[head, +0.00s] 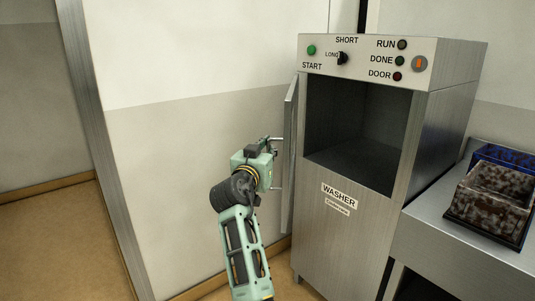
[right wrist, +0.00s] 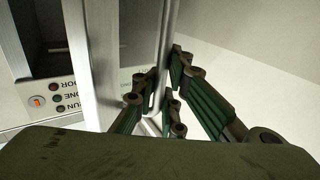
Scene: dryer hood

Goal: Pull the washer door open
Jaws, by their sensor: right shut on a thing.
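The washer (head: 345,215) is a grey metal cabinet with its front opening uncovered and its dark chamber empty. Its door (head: 290,155) is swung out at the left side and shows nearly edge-on. My right gripper (head: 276,146) is at the door's outer face, shut on the door handle (head: 279,178). In the right wrist view, the fingers of my right gripper (right wrist: 163,90) close around the upright handle bar (right wrist: 169,45) beside the door panel (right wrist: 137,45). The exact finger contact is partly hidden. My left gripper is not in view.
A control panel (head: 366,60) with lights and a knob tops the washer. A metal counter (head: 455,243) to the right bears a dirty, brown-stained bin (head: 492,193) and a blue one (head: 503,155) behind it. A wall (head: 190,140) stands behind my arm. Floor at left is clear.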

